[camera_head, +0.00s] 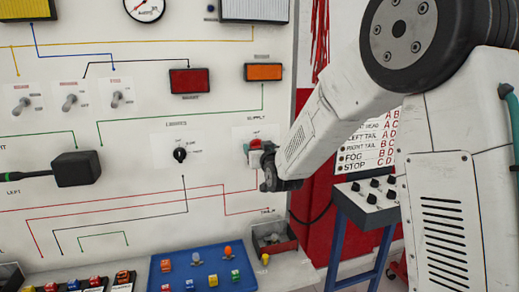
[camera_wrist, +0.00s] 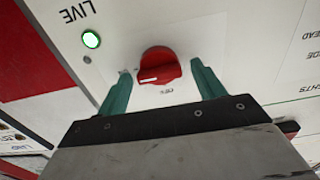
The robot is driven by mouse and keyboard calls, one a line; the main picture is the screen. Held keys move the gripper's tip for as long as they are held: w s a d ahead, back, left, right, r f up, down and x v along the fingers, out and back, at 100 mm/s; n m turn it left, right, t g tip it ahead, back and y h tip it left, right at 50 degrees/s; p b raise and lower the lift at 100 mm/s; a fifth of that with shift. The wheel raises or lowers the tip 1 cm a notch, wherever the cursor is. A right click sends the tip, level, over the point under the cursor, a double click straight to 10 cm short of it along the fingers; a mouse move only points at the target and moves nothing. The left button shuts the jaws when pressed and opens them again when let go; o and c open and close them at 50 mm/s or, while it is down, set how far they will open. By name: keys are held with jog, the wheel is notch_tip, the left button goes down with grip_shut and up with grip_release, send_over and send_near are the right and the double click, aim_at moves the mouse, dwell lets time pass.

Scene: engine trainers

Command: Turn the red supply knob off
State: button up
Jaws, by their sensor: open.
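The red supply knob (camera_wrist: 160,62) is on the white panel, upper middle of the wrist view. A short white mark shows on its face, pointing to the lower left in that view. In the head view a bit of the red knob (camera_head: 255,142) shows under the SUPPLY label, partly behind my gripper. My gripper (camera_wrist: 161,72) is open, with its teal fingers on either side of the knob. Gaps show between knob and fingers; I cannot tell how deep the fingertips reach. In the head view my gripper (camera_head: 259,150) is at the panel.
A green lamp (camera_wrist: 91,39) glows beside the word LIVE. In the head view a black LIGHTS knob (camera_head: 180,154) is left of my gripper. A blue tray (camera_head: 175,272) and a grey bin (camera_head: 287,246) are below. A switch box (camera_head: 372,203) on a blue stand is at right.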

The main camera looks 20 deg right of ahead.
jog(key=c, duration=1)
jog(key=shift+n, duration=0.4)
jog(key=n, duration=1.7)
jog(key=shift+a+f, duration=0.3)
jog(key=o, duration=1)
